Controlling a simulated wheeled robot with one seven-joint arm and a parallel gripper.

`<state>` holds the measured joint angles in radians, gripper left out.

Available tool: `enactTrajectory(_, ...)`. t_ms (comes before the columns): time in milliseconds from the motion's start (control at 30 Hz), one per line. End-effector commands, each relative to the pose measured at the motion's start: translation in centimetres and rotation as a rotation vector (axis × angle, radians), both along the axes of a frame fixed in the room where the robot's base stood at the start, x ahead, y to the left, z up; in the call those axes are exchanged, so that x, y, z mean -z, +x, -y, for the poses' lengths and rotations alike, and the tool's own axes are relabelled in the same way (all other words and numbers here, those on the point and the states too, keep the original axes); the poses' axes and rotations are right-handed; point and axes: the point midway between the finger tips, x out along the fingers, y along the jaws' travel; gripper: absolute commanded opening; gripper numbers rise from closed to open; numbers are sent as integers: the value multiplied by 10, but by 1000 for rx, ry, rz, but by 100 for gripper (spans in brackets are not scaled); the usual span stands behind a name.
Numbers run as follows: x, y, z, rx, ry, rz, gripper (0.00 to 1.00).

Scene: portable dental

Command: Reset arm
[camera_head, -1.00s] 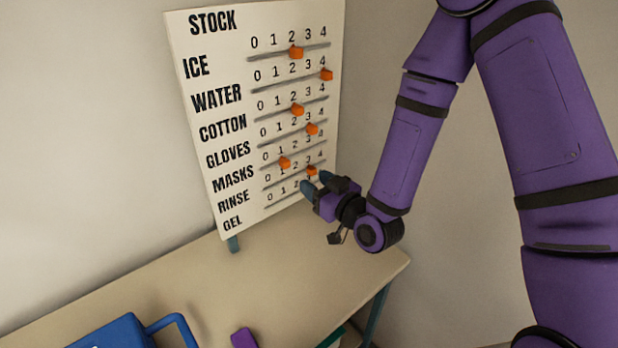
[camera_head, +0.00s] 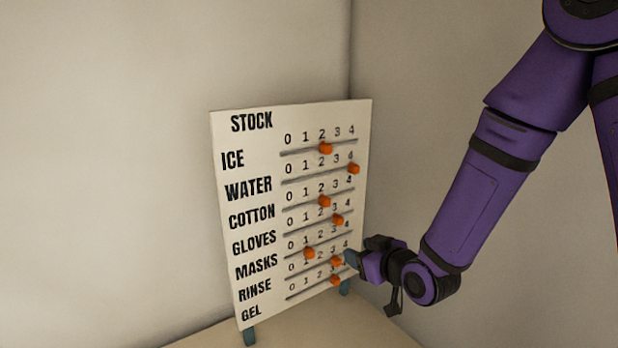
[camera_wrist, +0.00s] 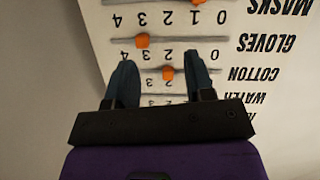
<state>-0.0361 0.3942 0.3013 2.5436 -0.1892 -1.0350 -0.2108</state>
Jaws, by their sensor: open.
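The white stock board (camera_head: 235,215) stands upright on the table. Its rows run from ICE at the top to GEL at the bottom, each with an orange slider on a track. The ICE slider (camera_head: 326,148) is near 2, and the WATER slider (camera_head: 353,168) is at 4. The GEL slider (camera_head: 335,280) is near 3. My gripper (camera_head: 352,259) is beside the board's lower right edge, near the RINSE slider (camera_head: 336,262). In the wrist view my gripper (camera_wrist: 160,62) is open and holds nothing. The board appears upside down beyond its fingers; contact cannot be told.
Plain walls (camera_head: 110,150) meet in a corner behind the board. Room to the right of the board, around my arm, looks clear.

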Motion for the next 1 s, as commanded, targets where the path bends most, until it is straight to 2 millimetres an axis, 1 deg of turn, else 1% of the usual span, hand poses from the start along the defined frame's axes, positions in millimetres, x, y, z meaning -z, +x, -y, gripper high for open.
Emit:
enactTrajectory(33,-12,1,8,19,-28,-14,49)
enactTrajectory(167,-34,-3,30,70,-93,-81,49)
enactTrajectory(267,-51,-9,47,114,-134,-133,49)
enactTrajectory(467,-86,-32,83,217,-192,-246,49)
enactTrajectory(567,-103,-49,100,270,-206,-305,49)
enactTrajectory(767,-136,-92,132,376,-214,-428,49)
enactTrajectory(967,-163,-147,158,469,-193,-557,49)
enactTrajectory(1000,-168,-160,162,486,-185,-583,49)
